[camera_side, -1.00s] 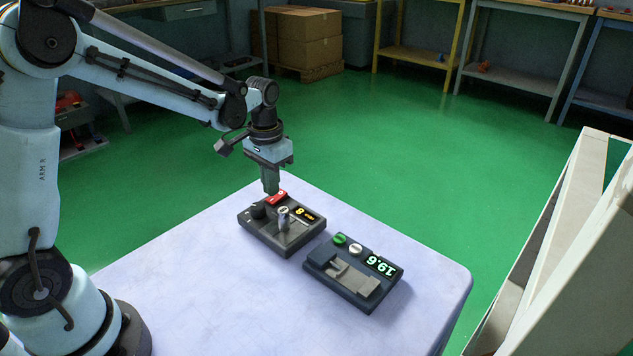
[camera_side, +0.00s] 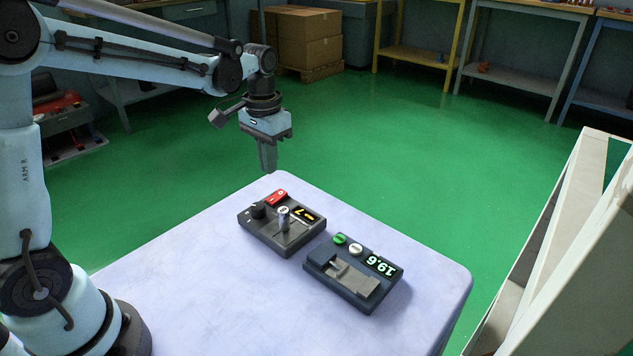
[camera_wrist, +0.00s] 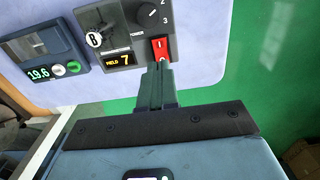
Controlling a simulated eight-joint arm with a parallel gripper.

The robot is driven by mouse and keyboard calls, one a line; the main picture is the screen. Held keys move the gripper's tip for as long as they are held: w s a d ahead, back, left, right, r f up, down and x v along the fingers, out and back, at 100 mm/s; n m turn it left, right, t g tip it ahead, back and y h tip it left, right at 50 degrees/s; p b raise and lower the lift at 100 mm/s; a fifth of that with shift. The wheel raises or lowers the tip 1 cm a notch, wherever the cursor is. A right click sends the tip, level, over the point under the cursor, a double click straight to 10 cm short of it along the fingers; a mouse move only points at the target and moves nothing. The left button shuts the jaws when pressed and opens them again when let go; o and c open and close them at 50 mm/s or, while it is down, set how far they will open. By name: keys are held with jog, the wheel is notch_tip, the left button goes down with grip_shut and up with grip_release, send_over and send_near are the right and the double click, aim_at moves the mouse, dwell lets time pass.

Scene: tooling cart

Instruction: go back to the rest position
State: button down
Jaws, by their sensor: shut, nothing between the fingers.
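My gripper (camera_side: 268,171) points down above the table, raised over the far end of the dark control box (camera_side: 285,245). Its fingers are together and empty. In the wrist view my gripper (camera_wrist: 160,68) overlaps the red rocker switch (camera_wrist: 160,47) in the picture. In the side view clear space shows between the fingertips and that red switch (camera_side: 276,197). The box also carries a black knob (camera_side: 257,210), a key-like silver part (camera_side: 284,219) and a display (camera_side: 304,214) reading 7 in the wrist view.
A second dark box (camera_side: 350,285) with a 19.6 display, a green button and a white button sits beside the first on the white table (camera_side: 190,290). A pale frame (camera_side: 570,240) stands at right. Cardboard boxes (camera_side: 308,40) and benches are behind, across green floor.

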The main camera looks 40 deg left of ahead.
jog(key=s+d+r+t, duration=0.1)
jog(key=s+d+t, duration=0.1)
jog(key=s, duration=0.4)
jog(key=s+d+r+t, duration=0.1)
jog(key=s+d+t, duration=0.2)
jog(key=s+t, duration=0.2)
jog(key=shift+s+r, duration=0.3)
jog(key=shift+s, duration=0.15)
